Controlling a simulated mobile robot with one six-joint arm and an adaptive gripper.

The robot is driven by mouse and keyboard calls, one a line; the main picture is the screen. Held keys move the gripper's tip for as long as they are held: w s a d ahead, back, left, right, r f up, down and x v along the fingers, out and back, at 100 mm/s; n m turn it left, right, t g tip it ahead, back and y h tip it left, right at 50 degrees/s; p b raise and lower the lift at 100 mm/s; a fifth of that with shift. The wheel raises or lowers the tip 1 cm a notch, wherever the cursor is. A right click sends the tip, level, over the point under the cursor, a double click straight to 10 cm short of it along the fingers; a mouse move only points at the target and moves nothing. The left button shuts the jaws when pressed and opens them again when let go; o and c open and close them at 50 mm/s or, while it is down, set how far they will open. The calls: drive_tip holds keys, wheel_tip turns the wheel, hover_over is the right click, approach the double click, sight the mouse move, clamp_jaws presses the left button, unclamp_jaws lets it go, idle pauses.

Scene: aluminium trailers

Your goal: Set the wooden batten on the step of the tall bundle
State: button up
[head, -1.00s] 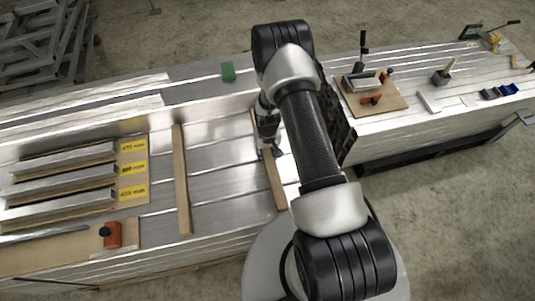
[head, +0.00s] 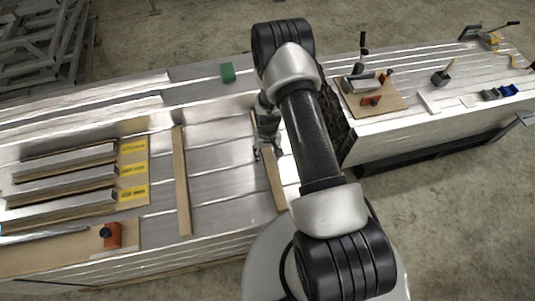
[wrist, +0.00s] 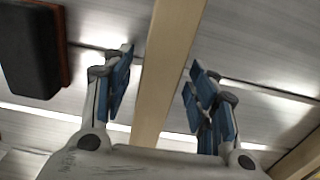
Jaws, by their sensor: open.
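A pale wooden batten (head: 274,187) lies on the aluminium surface under my arm, running front to back and partly hidden by my gripper. My gripper (head: 263,153) is over it. In the wrist view my gripper (wrist: 160,85) is open, with one blue-padded finger on each side of a batten (wrist: 170,55), and gaps show between pads and wood. A second batten (head: 181,180) lies parallel to the left. Aluminium profile stacks form a lower surface with a raised ledge (head: 195,78) behind it. I cannot tell for sure which part is the tall bundle's step.
A green block (head: 228,71) sits on the rear ledge. Bars with yellow labels (head: 133,169) and an orange-and-black tool (head: 112,235) lie at left. The surface between the battens is clear.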

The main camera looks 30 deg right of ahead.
wheel_tip(320, 180, up, 12)
drive_tip(key=p, duration=0.3)
wheel_tip(320, 180, up, 14)
drive_tip(key=t, duration=0.1)
hover_over(267, 154)
drive_tip(key=a, duration=0.2)
wheel_tip(267, 154, up, 12)
drive_tip(key=s+a+t, duration=0.1)
drive_tip(key=s+a, duration=0.1)
drive_tip(key=s, duration=0.1)
drive_tip(key=s+a+r+n+t, duration=0.1)
drive_tip(key=s+a+r, duration=0.1)
drive_tip(key=s+r, duration=0.5)
drive_tip(key=s+a+r+n+t, duration=0.1)
drive_tip(key=s+a+r, duration=0.2)
drive_tip(key=s+r, duration=0.4)
drive_tip(key=s, duration=0.6)
drive_tip(key=shift+s+a+t, duration=0.15)
drive_tip(key=shift+s+t, duration=0.05)
drive_tip(key=shift+t, duration=0.1)
